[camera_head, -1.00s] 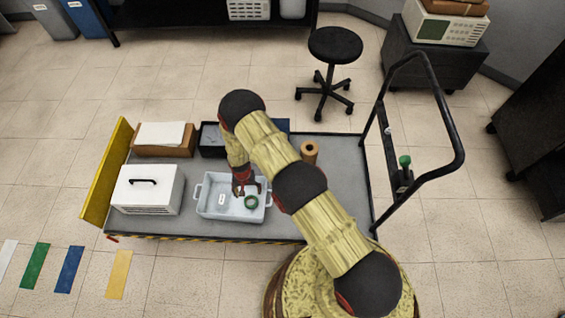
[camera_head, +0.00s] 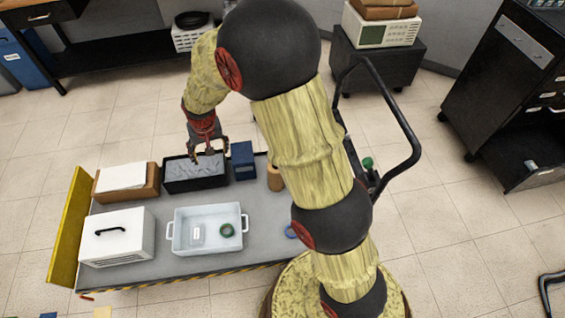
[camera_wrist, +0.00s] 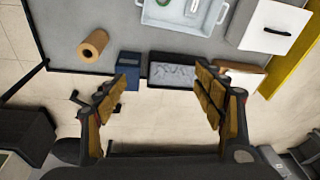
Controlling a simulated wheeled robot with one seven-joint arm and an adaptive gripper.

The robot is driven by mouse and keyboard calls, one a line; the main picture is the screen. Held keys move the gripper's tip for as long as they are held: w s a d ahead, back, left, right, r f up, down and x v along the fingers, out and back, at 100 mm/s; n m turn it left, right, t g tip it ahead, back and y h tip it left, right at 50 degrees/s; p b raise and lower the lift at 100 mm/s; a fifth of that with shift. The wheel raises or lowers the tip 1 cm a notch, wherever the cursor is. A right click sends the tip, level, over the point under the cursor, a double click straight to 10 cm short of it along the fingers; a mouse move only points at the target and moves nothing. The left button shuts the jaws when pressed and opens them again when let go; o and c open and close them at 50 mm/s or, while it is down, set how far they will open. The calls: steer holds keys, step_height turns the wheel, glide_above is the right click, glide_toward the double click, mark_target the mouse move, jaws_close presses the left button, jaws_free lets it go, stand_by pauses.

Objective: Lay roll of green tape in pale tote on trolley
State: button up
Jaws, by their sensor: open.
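The roll of green tape (camera_head: 227,230) lies flat inside the pale tote (camera_head: 176,243), toward its right end. The tote stands on the trolley (camera_head: 190,268) near its front edge. The tote also shows at the top of the wrist view (camera_wrist: 178,27), with part of the green tape (camera_wrist: 190,4) at the frame's edge. My gripper (camera_head: 208,152) is open and empty, raised above the black bin at the trolley's back, apart from the tote. Its two spread fingers show in the wrist view (camera_wrist: 165,95).
A black bin (camera_head: 196,184), a blue box (camera_head: 243,162), a cardboard box with papers (camera_head: 127,181) and a white case (camera_head: 117,237) stand on the trolley. The trolley's black handle (camera_head: 400,122) rises at right.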

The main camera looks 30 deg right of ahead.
steer(key=s+d+r+t, duration=0.1)
steer(key=s+d+r, duration=0.2)
steer(key=s+r, duration=0.55)
steer(key=s+d+r+t, duration=0.1)
steer(key=s+d+r, duration=0.3)
steer(key=r, duration=0.7)
steer(key=s+d+r+n, duration=0.1)
steer(key=s+r, duration=0.1)
steer(key=s, duration=0.7)
steer(key=s+d+r+t, duration=0.1)
steer(key=s+r, duration=0.2)
steer(key=s, duration=0.6)
steer(key=shift+s+d+r+n, duration=0.3)
steer(key=shift+d+r+n, duration=0.05)
steer(key=shift+d+n, duration=0.05)
steer(key=shift+c, duration=1.2)
